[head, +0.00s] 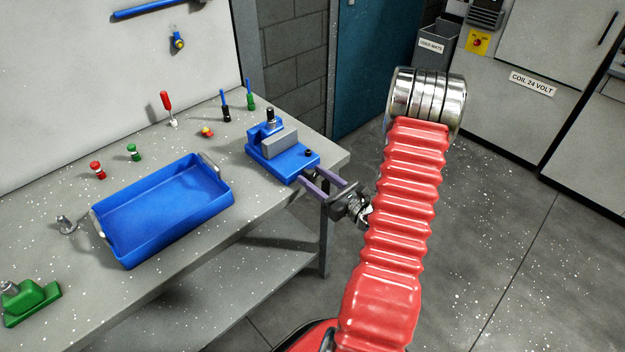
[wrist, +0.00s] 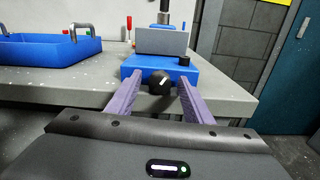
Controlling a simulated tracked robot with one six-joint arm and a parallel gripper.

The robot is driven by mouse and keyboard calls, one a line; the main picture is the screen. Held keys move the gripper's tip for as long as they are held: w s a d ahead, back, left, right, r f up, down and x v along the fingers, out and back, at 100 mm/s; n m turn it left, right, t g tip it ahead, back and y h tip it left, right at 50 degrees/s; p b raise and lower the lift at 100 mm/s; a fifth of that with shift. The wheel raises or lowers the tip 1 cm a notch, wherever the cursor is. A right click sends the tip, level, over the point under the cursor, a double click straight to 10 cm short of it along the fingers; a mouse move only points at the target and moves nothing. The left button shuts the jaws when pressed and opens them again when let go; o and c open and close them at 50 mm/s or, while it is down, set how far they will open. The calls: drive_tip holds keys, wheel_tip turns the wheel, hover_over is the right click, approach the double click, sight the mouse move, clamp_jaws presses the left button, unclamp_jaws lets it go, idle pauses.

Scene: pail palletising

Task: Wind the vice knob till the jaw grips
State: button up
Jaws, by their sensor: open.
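The blue vice (head: 272,150) stands at the right end of the bench, with a grey block (head: 280,139) on it; both also show in the wrist view, the vice (wrist: 205,72) below the block (wrist: 161,42). The round black knob (wrist: 159,82) with a white mark is on the vice's near face. My gripper (head: 312,174) is open at the vice's front edge. In the wrist view its two purple fingers (wrist: 159,80) lie left and right of the knob, with gaps showing. The knob is not clear in the head view. I cannot tell whether the jaw touches the block.
A blue tray (head: 165,208) with metal handles lies left of the vice. Small red and green parts and upright tools (head: 167,108) stand behind it. A green fixture (head: 30,300) is at the bench's near left. Open floor lies to the right.

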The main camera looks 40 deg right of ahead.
drive_tip(key=shift+c, duration=0.2)
drive_tip(key=c, duration=1)
drive_tip(key=shift+c, duration=0.2)
drive_tip(key=shift+m, duration=0.3)
drive_tip(key=shift+m, duration=0.8)
drive_tip(key=shift+o, duration=0.2)
drive_tip(key=o, duration=1)
drive_tip(key=shift+o, duration=0.2)
